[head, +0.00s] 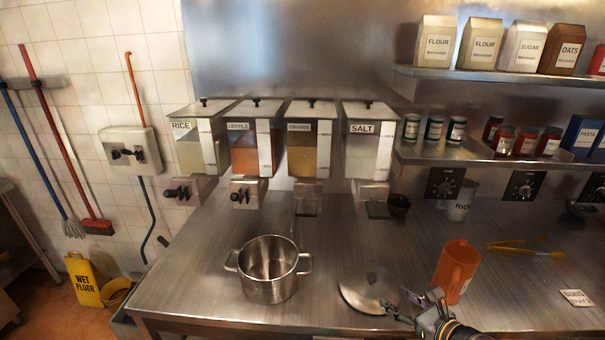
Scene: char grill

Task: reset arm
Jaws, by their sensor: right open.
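My right gripper (412,304) reaches in from the bottom edge, right of centre. It is open, and no object shows between its fingers. It is close to the right edge of a round metal lid (367,288) with a dark knob; I cannot tell whether they touch. An orange jug (456,270) stands upright just right of and behind the gripper. A steel pot (268,270) with two side handles stands open on the counter, left of the lid. My left gripper is not in view.
The steel counter (205,270) has free room left of the pot. Dispensers (312,145) for dry goods hang behind it. Yellow tongs (525,248) and a small label card (577,297) lie at right. A measuring jug (461,200) stands at the back. Shelves (500,78) hold cartons and jars.

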